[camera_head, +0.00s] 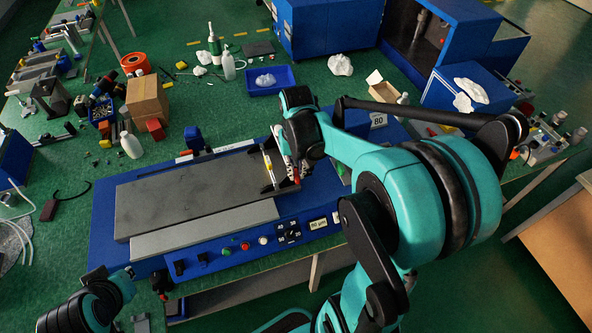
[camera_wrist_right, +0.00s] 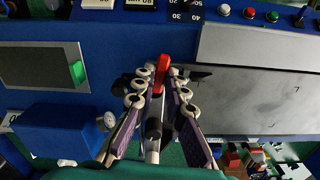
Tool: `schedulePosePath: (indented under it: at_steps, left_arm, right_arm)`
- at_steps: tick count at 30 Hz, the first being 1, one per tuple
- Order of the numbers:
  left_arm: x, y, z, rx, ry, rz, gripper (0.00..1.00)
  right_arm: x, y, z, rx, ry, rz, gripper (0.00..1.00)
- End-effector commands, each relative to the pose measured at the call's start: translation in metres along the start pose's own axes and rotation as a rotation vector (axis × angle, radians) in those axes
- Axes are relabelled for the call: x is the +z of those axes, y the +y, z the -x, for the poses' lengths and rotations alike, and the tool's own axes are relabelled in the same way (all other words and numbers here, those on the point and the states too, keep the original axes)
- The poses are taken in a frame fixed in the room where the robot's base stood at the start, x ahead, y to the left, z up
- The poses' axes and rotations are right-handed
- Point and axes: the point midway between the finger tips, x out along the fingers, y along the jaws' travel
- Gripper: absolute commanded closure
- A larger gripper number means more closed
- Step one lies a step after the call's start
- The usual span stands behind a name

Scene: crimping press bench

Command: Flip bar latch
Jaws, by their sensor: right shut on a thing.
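The blue press (camera_head: 105,225) with its long dark grey bed lies across the middle of the head view. My right gripper (camera_head: 287,172) is over the right end of the bed, partly covered by its own wrist. In the right wrist view, the fingers of my right gripper (camera_wrist_right: 154,88) are closed around a red handle-like piece (camera_wrist_right: 161,70), which I take for the latch. A thin pale and yellow bar (camera_head: 268,163) stands beside the gripper in the head view. Part of my left arm shows at the lower left; its fingertips cannot be made out.
A row of buttons and a dial (camera_head: 289,234) lines the press's front. A cardboard box (camera_head: 147,100), a blue tray (camera_head: 270,82) and a white bottle (camera_head: 131,146) stand behind it.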

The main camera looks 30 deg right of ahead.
Motion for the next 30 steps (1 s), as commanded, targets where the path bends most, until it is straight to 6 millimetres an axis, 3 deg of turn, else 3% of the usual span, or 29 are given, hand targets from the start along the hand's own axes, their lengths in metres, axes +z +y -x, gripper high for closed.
schedulePosePath:
  at_steps: [8,9,11,22,26,30]
  left_arm:
    - [0.000,0.000,0.000,0.000,0.000,0.000,1.00]
    - [0.000,0.000,0.000,0.000,0.000,0.000,1.00]
    - [0.000,0.000,0.000,0.000,0.000,0.000,1.00]
    - [0.000,0.000,0.000,0.000,0.000,0.000,1.00]
    - [0.000,0.000,0.000,0.000,0.000,0.000,1.00]
    - [0.000,0.000,0.000,0.000,0.000,0.000,1.00]
  right_arm:
    - [-0.002,0.000,0.001,0.001,0.003,0.000,1.00]
    - [-0.002,0.000,0.001,0.001,0.003,0.000,0.78]
    - [-0.001,0.000,0.001,0.001,0.003,0.000,0.67]
    - [-0.001,0.000,0.006,0.000,0.001,-0.001,0.67]
    - [0.000,0.000,0.024,0.000,0.001,-0.001,0.67]
    - [0.000,0.000,0.055,0.000,0.001,-0.001,0.67]
